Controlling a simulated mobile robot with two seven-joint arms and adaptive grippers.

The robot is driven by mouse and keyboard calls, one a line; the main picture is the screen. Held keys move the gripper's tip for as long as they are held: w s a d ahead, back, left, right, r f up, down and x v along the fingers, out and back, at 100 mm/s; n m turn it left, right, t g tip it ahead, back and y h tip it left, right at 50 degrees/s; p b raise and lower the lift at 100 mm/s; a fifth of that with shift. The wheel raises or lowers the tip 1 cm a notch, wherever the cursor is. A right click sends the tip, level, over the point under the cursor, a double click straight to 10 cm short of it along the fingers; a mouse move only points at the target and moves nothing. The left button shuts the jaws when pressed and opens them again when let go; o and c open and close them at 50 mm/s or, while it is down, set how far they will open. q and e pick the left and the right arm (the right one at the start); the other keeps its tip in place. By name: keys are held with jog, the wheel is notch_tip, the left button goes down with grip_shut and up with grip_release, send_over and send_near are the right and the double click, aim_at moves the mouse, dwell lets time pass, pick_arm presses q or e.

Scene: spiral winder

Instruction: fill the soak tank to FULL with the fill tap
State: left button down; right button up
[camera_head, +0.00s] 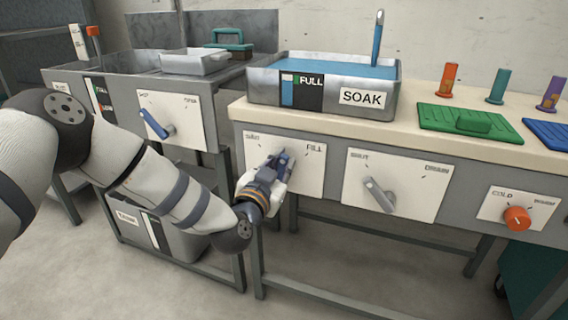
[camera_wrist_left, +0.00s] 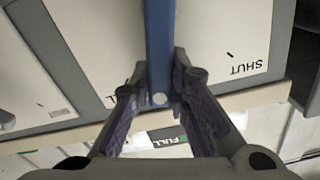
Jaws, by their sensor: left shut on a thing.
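The soak tank (camera_head: 262,96) stands on the bench, a grey metal trough with blue water (camera_head: 335,67) high inside it. Its front gauge (camera_head: 300,92) shows a blue column reaching about up to the green FULL mark. The fill tap's white panel (camera_head: 309,177), marked SHUT and FILL, is on the bench front below. My left gripper (camera_head: 283,160) is shut on the tap's blue lever, which also shows between the fingers in the left wrist view (camera_wrist_left: 160,50). The lever lies between the two marks there; its pivot is hidden. My right gripper is not in view.
A drain lever (camera_head: 378,195) and an orange cold/warm knob (camera_head: 517,218) sit to the right on the bench front. A left-hand sink (camera_head: 120,62) has its own blue lever (camera_head: 155,123). A green mat (camera_head: 440,120) and coloured pegs are on the bench top.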

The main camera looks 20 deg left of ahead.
pick_arm(q)
jog(key=shift+a+r+n+p, duration=0.2)
jog(key=shift+a+n+p, duration=0.35)
jog(key=shift+n, duration=0.65)
jog(key=n, duration=0.1)
jog(key=a+n, duration=0.1)
jog(key=shift+a+f+n, duration=0.1)
jog(key=shift+a+n, duration=0.2)
jog(key=shift+n, duration=0.1)
jog(key=shift+a+f+n+b, duration=0.1)
jog(key=shift+a+f+n, duration=0.25)
jog(key=shift+n, duration=0.7)
jog(key=shift+a+f+n+b, duration=0.15)
jog(key=shift+a+n, duration=0.4)
jog(key=shift+n, duration=0.55)
jog(key=shift+a+f+n+b, duration=0.1)
jog(key=shift+a+f+n, duration=0.25)
jog(key=shift+n, duration=0.7)
jog(key=shift+a, duration=0.1)
jog(key=c, duration=1.5)
grip_release()
jog(key=shift+r, duration=0.1)
jog(key=s, duration=1.2)
jog(key=shift+a, duration=0.2)
